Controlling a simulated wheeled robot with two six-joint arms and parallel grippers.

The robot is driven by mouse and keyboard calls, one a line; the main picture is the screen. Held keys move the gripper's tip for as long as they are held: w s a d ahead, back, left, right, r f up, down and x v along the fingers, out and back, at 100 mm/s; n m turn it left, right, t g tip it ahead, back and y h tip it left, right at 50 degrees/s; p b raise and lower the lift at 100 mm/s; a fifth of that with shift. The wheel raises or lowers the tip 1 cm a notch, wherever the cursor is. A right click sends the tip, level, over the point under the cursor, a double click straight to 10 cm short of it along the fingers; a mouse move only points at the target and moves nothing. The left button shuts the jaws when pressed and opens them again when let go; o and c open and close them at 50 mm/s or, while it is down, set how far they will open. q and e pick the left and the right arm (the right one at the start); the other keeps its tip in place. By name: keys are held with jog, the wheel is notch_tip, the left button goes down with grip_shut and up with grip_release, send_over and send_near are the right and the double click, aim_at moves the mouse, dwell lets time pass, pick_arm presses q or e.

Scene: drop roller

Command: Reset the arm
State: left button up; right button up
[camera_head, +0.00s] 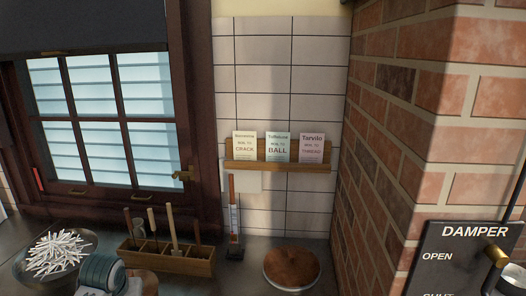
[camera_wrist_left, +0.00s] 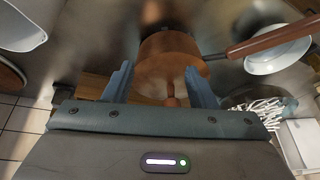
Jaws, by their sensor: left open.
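My left gripper (camera_wrist_left: 158,68) shows in the left wrist view, with its two blue-grey fingers spread apart. A copper-coloured pot (camera_wrist_left: 172,48) with a long brown handle lies beyond and between the fingertips in that picture. A small reddish-brown knob-like piece (camera_wrist_left: 171,96) shows between the fingers, and I cannot tell whether anything touches them. I see nothing clamped.
A bowl of white sticks (camera_head: 58,254), a teal banded roll (camera_head: 100,273), a wooden tool rack (camera_head: 170,260) and a round brown lid-like disc (camera_head: 291,267) stand on the counter. A card shelf (camera_head: 278,166) hangs behind. A damper panel (camera_head: 470,258) is at right, by a brick wall.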

pick_arm(q)
jog(key=s+d+f+m, duration=0.1)
jog(key=s+d+f, duration=0.25)
jog(key=s, duration=0.35)
jog(key=s+d+f+m, duration=0.1)
jog(key=s+d+f, duration=0.1)
jog(key=s+f, duration=0.4)
jog(key=s+d+m, duration=0.1)
jog(key=s+d, duration=0.1)
jog(key=s, duration=0.7)
jog(key=s+d, duration=0.2)
jog(key=s, duration=0.6)
jog(key=s+a+f+g+b, duration=0.1)
jog(key=a+f+b, duration=0.15)
jog(key=f, duration=1.65)
jog(key=a+f+g+b, duration=0.1)
jog(key=f+b, duration=0.2)
jog(key=f, duration=1.5)
jog(key=s+f+b, duration=0.2)
jog(key=s+f, duration=0.6)
jog(key=f, duration=0.3)
jog(key=s+f+g+b, duration=0.1)
jog(key=s+f+b, duration=0.1)
jog(key=s+f, duration=0.7)
notch_tip(320, 180, down, 2)
jog(key=shift+s+a+f+h, duration=0.1)
jog(key=shift+s+a+h, duration=0.15)
jog(key=shift+a+h, duration=0.15)
